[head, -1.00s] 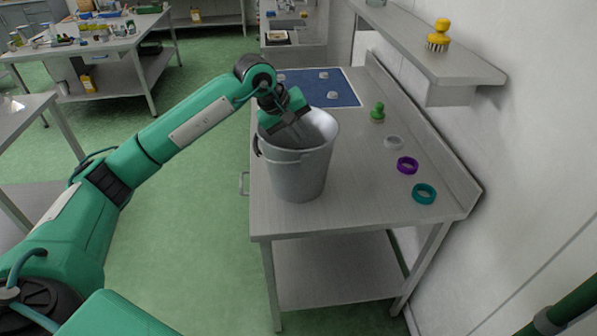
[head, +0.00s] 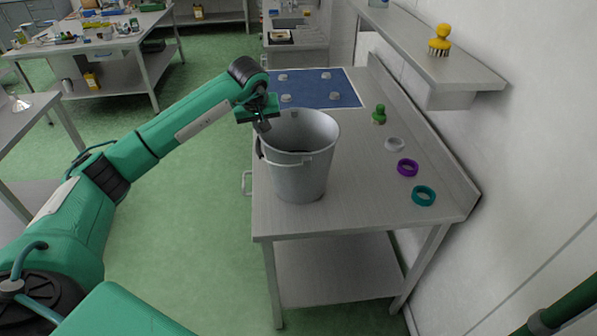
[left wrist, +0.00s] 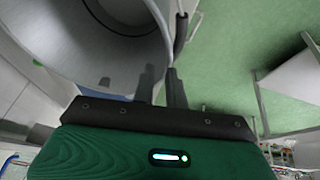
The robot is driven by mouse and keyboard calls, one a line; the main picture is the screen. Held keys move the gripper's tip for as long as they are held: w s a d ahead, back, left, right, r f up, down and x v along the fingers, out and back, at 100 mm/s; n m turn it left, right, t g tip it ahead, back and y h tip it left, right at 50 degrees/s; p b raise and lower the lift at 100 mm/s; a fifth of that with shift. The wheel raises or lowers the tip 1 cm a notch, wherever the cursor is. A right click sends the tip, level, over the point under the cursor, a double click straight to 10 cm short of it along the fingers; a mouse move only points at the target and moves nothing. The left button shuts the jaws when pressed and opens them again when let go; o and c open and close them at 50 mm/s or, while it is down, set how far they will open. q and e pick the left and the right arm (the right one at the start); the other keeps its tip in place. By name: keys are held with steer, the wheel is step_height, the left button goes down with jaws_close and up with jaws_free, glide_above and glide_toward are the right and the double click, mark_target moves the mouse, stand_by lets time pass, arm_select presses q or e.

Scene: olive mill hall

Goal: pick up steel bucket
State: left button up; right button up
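The steel bucket (head: 298,172), grey and slightly tapered, stands upright on the near left part of the steel table (head: 375,205). A bail handle hangs at its side. My left gripper (head: 262,125) is at the bucket's left rim, pointing down. In the left wrist view, the left gripper's fingers (left wrist: 166,88) are close together with the thin bucket wall between them, one finger inside and one outside. The bucket's interior (left wrist: 95,45) fills the upper left there. My right gripper is out of view.
Right of the bucket lie a teal ring (head: 423,196), a purple ring (head: 407,168), a pale ring (head: 394,144) and a green knobbed object (head: 379,114). A blue mat (head: 345,90) with several small pale pieces is behind. A wall shelf (head: 430,55) holds a yellow-handled brush (head: 439,40).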

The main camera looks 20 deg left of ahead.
arm_select(q)
steer(key=shift+f, duration=0.25)
steer(key=p+x, duration=0.2)
steer(key=x, duration=0.2)
steer(key=shift+s+p, duration=0.15)
steer(key=shift+p, duration=0.2)
steer(key=shift+f, duration=0.35)
jaws_close()
stand_by(0.5)
steer(key=shift+w+r, duration=0.2)
